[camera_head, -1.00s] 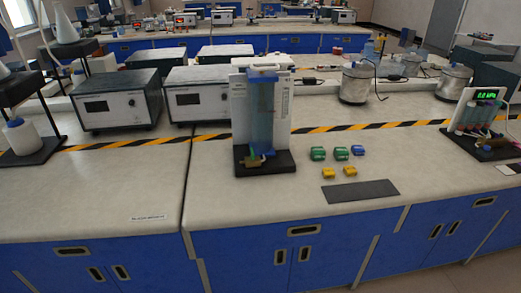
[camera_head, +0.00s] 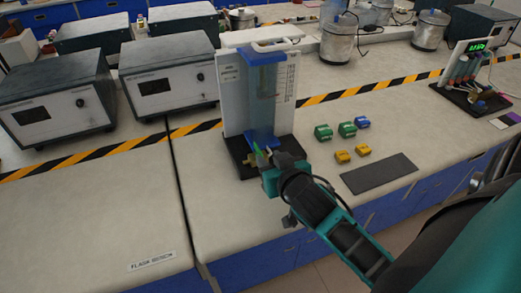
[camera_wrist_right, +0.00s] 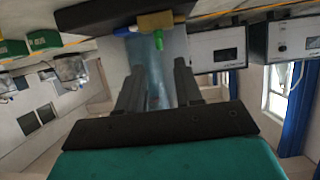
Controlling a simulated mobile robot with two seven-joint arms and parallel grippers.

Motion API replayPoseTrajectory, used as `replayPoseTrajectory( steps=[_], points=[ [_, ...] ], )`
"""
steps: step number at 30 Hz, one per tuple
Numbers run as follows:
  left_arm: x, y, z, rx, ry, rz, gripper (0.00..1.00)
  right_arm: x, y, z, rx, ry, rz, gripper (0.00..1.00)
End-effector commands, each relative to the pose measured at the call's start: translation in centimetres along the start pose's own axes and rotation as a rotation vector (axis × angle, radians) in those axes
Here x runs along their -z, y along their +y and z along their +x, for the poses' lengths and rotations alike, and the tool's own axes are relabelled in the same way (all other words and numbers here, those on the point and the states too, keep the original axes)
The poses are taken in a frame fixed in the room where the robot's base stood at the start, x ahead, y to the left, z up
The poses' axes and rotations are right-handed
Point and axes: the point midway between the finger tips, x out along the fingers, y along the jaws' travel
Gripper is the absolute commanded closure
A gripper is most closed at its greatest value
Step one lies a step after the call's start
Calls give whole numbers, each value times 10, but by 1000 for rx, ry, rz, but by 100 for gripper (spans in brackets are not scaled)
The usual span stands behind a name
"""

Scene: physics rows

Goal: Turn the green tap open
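The green tap (camera_head: 259,154) is a small green lever on a brass body, low on the front of a clear blue-capped column (camera_head: 263,95) on a dark base. In the right wrist view, which is upside down, the green lever (camera_wrist_right: 158,40) points toward me from the brass body (camera_wrist_right: 160,20). My right gripper (camera_wrist_right: 159,65) is open, with one finger to each side of the lever's line. The lever appears just beyond the fingertips, apart from both. In the head view my right gripper (camera_head: 268,168) is at the tap and partly hides it. My left gripper is not in view.
Green, blue and yellow blocks (camera_head: 342,156) and a dark mat (camera_head: 379,174) lie right of the column. Grey instrument boxes (camera_head: 168,75) stand to the left. A striped tape line (camera_head: 110,150) crosses the bench. The bench at front left is clear apart from a label.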

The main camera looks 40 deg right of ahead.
Motion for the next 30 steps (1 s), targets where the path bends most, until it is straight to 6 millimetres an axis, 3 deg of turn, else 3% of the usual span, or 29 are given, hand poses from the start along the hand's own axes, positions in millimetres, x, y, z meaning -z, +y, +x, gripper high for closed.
replayPoseTrajectory(
  steps=[6, 12, 24, 30],
  points=[
    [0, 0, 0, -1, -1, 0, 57, 1, 0, 42, 1, 1, -1, 65],
    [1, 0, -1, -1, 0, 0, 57, 0, -1, 61, 2, 0, 1, 65],
    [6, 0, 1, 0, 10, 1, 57, 0, 0, 66, 2, 0, 0, 66],
    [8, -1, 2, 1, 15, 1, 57, 0, 0, 66, 2, 0, 0, 85]
  ],
)
